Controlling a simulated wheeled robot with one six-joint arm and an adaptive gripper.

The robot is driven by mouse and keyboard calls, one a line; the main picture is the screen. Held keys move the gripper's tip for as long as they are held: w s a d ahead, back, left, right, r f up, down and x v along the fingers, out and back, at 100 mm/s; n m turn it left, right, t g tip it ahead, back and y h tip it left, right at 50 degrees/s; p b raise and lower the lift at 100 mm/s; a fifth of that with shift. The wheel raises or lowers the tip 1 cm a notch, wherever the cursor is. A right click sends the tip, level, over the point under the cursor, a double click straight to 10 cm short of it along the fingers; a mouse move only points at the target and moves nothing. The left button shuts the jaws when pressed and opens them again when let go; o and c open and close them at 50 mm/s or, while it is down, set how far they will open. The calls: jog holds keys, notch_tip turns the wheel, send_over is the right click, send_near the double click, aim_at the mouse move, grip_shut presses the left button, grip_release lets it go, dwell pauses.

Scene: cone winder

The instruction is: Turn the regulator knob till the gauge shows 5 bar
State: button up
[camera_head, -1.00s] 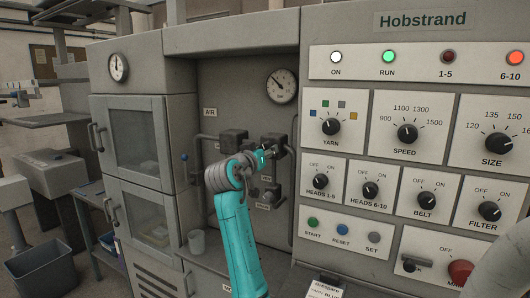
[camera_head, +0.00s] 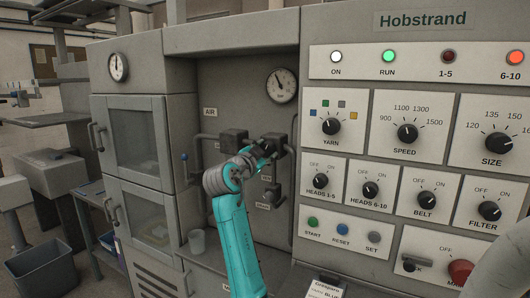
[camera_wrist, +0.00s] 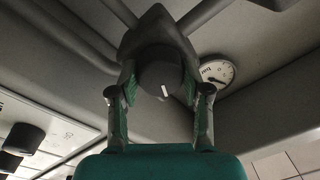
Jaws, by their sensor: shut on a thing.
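The dark round regulator knob (camera_wrist: 160,72) with a white mark sits in the middle of the wrist view. My gripper (camera_wrist: 158,88) has one finger on each side of it and is shut on it. In the head view my gripper (camera_head: 264,153) reaches the regulator body (camera_head: 274,141) in the recess, and the knob is mostly hidden by it. The round white gauge (camera_head: 281,85) is on the recess wall above; it also shows in the wrist view (camera_wrist: 216,73). Its needle points up and slightly left in the head view; its numbers are too small to read.
Pipes (camera_head: 206,137) and a second dark unit (camera_head: 233,140) are close left of the regulator. The control panel (camera_head: 410,150) with knobs and lamps stands to the right. A second dial (camera_head: 119,67) is on the left cabinet.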

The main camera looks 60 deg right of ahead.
jog(key=shift+f+m, duration=0.1)
jog(key=shift+m, duration=0.6)
jog(key=o, duration=1.2)
jog(key=shift+c, duration=0.2)
jog(key=shift+a, duration=0.1)
jog(key=s+a, duration=0.1)
jog(key=a, duration=1)
jog(key=shift+a+f, duration=0.3)
jog(key=shift+a, duration=0.05)
jog(key=shift+s, duration=0.1)
